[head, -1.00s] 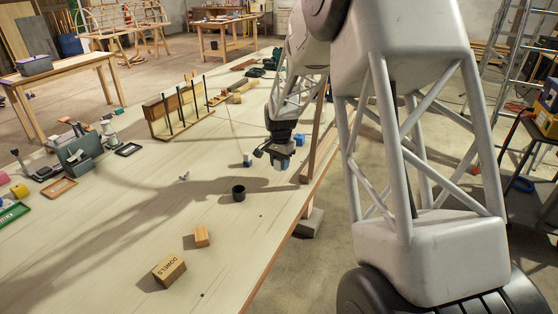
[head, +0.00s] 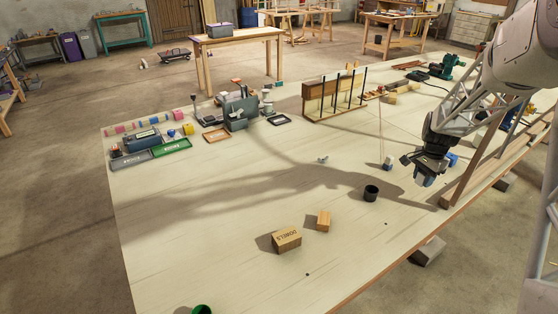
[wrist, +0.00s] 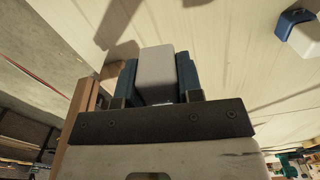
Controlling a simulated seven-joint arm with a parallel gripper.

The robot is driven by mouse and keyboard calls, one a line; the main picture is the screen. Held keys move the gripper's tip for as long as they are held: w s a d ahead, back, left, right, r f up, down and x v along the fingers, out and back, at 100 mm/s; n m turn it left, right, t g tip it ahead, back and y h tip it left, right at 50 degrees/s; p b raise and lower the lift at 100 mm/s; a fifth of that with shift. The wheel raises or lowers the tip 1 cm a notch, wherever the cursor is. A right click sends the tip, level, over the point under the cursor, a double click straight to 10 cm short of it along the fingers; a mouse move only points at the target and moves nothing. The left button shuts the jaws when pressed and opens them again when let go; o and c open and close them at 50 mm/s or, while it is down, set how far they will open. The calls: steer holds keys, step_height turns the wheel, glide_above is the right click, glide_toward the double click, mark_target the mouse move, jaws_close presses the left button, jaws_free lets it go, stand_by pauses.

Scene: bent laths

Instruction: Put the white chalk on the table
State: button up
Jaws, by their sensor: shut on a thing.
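My gripper (head: 424,178) is over the right edge region of the table (head: 220,240) in the head view. In the wrist view its two dark blue fingers are shut on a pale grey-white block (wrist: 157,72), which I take to be the white chalk. The block sticks out past the fingertips, with pale tabletop behind it. Its lower part is hidden between the fingers. In the head view the held block is too small to tell clearly. Whether it touches the tabletop cannot be told.
A small blue-and-white block (head: 387,163) stands left of my gripper; a blue item (head: 452,159) is right of it. The table's front left is largely bare.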

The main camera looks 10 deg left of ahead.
steer(key=r, duration=0.5)
steer(key=shift+a+r, duration=0.2)
steer(key=shift+a, duration=0.15)
steer(key=s+a, duration=0.3)
steer(key=a, duration=1.2)
steer(key=s+a, duration=0.4)
steer(key=a, duration=1)
steer(key=s+a+n, duration=0.1)
steer(key=s+a, duration=0.7)
steer(key=a, duration=0.3)
steer(key=s+a+n, duration=0.1)
steer(key=s+a, duration=0.7)
steer(key=a, duration=0.3)
steer(key=shift+s+a+f, duration=0.1)
steer(key=shift+s+f, duration=0.05)
steer(key=shift+f, duration=1.15)
steer(key=shift+s+a+f, duration=0.1)
steer(key=shift+f, duration=1.15)
steer(key=shift+w, duration=0.1)
glide_above(232, 191)
steer(key=shift+w+f, duration=0.15)
steer(key=shift+f, duration=0.6)
steer(key=shift+f, duration=1.75)
